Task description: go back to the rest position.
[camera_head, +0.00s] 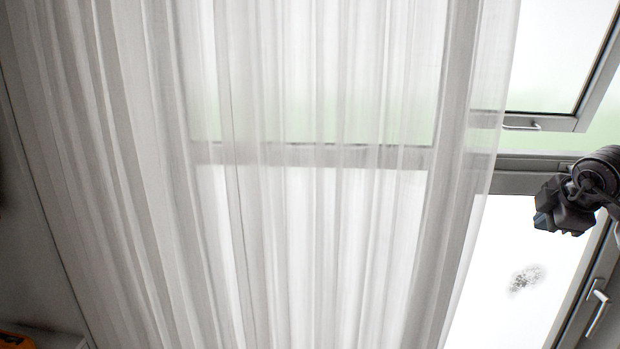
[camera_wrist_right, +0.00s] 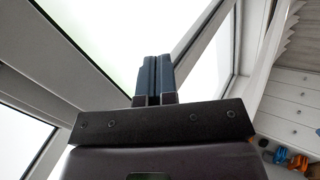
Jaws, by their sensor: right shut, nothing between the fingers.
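My right gripper (camera_head: 549,213) is at the right edge of the head view, in front of the window. In the right wrist view its two dark blue fingers (camera_wrist_right: 153,78) lie side by side, closed together with nothing between them. Nothing is held and the gripper touches nothing that I can see. My left gripper is not in view.
A sheer white curtain (camera_head: 300,220) fills most of the head view. A window handle (camera_head: 597,312) is at the lower right. The right wrist view shows white drawers (camera_wrist_right: 290,105) and small blue (camera_wrist_right: 281,155) and orange (camera_wrist_right: 298,162) objects.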

